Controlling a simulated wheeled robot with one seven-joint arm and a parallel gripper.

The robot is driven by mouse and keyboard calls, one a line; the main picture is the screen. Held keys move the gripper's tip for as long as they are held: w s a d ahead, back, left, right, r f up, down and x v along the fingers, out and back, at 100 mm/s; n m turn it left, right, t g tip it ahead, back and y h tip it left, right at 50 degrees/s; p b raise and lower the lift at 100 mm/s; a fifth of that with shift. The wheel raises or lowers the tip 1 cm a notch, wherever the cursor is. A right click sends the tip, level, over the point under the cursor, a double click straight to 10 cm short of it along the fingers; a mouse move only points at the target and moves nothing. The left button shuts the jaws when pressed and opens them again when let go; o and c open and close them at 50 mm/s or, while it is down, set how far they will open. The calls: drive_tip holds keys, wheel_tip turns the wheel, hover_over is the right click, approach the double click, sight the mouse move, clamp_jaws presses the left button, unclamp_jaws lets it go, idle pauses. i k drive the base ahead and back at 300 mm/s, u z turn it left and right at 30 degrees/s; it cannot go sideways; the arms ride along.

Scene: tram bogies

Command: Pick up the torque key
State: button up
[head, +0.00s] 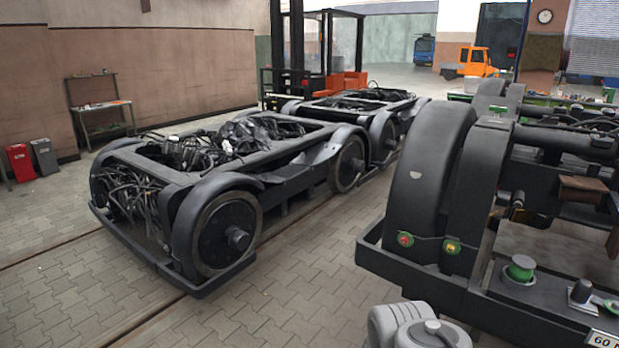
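I cannot make out a torque key anywhere in the head view. Small items lie on the wall workbench (103,107) at the left, but they are too small to tell apart. My gripper is not in view. A pale grey rounded part of my own arm shows at the bottom edge, right of centre.
A black tram bogie (290,155) stands on floor rails at centre left. Another bogie (440,150) fills the right side, close by. Red (21,162) and grey bins (45,156) stand by the left wall. A forklift (318,55) is behind. Paved floor (300,290) is clear between the bogies.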

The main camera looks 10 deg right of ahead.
sight(498, 110)
drive_tip(key=u, duration=0.4)
drive_tip(key=i, duration=3.75)
drive_tip(key=z, duration=1.45)
drive_tip(key=i, duration=0.8)
drive_tip(key=z, duration=1.15)
drive_tip(key=i, duration=0.6)
drive_tip(key=u, duration=0.6)
drive_tip(key=i, duration=1.2)
drive_tip(key=u, duration=0.4)
